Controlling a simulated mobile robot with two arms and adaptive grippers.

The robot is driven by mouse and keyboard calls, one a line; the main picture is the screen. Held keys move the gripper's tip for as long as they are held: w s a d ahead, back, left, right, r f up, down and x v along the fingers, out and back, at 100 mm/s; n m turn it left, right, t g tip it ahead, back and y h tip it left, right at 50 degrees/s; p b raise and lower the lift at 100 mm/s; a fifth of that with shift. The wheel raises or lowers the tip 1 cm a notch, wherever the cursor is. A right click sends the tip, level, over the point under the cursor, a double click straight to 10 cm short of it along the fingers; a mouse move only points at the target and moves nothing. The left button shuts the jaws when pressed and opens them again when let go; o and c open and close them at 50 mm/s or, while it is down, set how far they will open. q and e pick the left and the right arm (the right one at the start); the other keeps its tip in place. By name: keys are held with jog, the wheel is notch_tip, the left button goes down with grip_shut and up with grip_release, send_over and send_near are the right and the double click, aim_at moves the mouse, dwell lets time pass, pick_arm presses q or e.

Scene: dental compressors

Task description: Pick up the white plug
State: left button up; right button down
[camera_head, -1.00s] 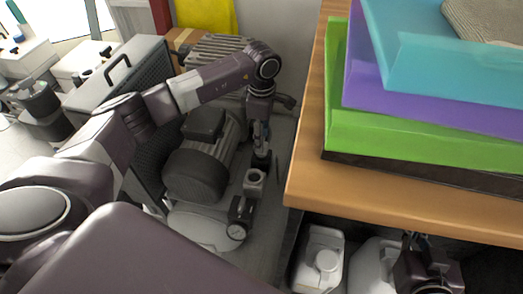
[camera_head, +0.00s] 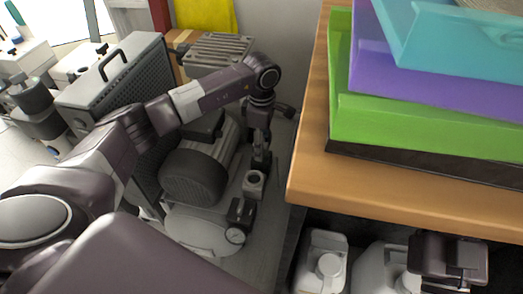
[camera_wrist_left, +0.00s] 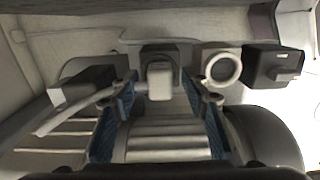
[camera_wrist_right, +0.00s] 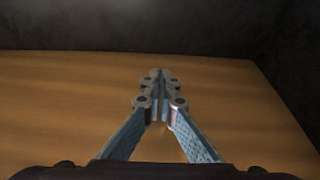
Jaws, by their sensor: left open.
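A pale, blocky piece that looks like the white plug (camera_wrist_left: 160,82) sits in front of a dark box between the fingers of my left gripper (camera_wrist_left: 158,98) in the left wrist view. The fingers are open on either side of it, with gaps visible. In the head view my left gripper (camera_head: 262,160) points down beside the compressor's motor (camera_head: 197,172) and hides the plug. My right gripper (camera_head: 450,265) is at the lower right, by the white jugs. In the right wrist view its fingers (camera_wrist_right: 160,100) converge almost together with nothing seen between them.
A pale ring (camera_wrist_left: 222,68) and a black box (camera_wrist_left: 273,65) lie just right of the left fingers. A dark box with a pale cable (camera_wrist_left: 82,92) is left. The wooden table (camera_head: 306,180) carries stacked coloured trays (camera_head: 430,120). White jugs (camera_head: 325,265) stand below.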

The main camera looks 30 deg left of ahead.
pick_arm(q)
grip_shut()
jog(key=shift+r, duration=0.15)
